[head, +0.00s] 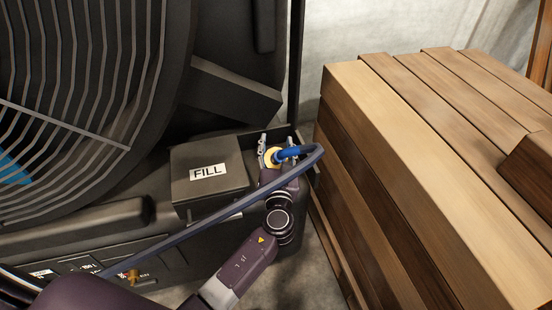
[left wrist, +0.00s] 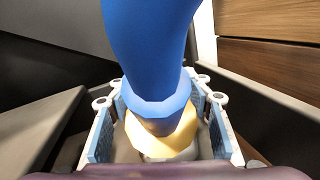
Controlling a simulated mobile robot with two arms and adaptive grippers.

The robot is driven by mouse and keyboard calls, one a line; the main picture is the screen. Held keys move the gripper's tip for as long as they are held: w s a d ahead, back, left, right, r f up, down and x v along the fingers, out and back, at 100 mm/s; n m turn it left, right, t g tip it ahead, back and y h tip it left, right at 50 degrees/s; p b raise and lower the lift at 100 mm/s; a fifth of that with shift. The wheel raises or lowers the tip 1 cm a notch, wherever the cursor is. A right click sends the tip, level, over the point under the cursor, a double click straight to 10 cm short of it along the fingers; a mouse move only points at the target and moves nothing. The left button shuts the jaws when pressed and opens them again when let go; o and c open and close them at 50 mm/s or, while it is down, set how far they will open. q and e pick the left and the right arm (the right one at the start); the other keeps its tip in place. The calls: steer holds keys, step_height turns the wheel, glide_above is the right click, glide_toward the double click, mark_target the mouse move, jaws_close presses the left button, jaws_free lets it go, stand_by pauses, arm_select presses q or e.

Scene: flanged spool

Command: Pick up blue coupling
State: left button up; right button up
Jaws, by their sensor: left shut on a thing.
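The blue coupling (head: 291,153) is at the end of a dark blue hose (head: 230,207), beside the black FILL box. A yellow collar (head: 271,158) sits at its base. My left gripper (head: 275,148) reaches in from below, with one finger on each side of the collar. In the left wrist view the coupling (left wrist: 150,50) fills the top middle and stands between the two fingers of the gripper (left wrist: 160,104), with the yellow collar (left wrist: 172,140) low between them. The gripper is shut on the coupling. The lower end of the coupling is hidden. My right gripper does not show.
A black box marked FILL (head: 208,172) stands just left of the gripper. A stack of wooden beams (head: 400,130) stands close on the right. A large black ribbed spool (head: 85,90) fills the upper left. A narrow strip of floor (head: 318,270) shows between machine and wood.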

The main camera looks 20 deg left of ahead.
arm_select(q)
steer(key=shift+f, duration=0.1)
jaws_close()
steer(key=shift+r, duration=0.2)
stand_by(0.4)
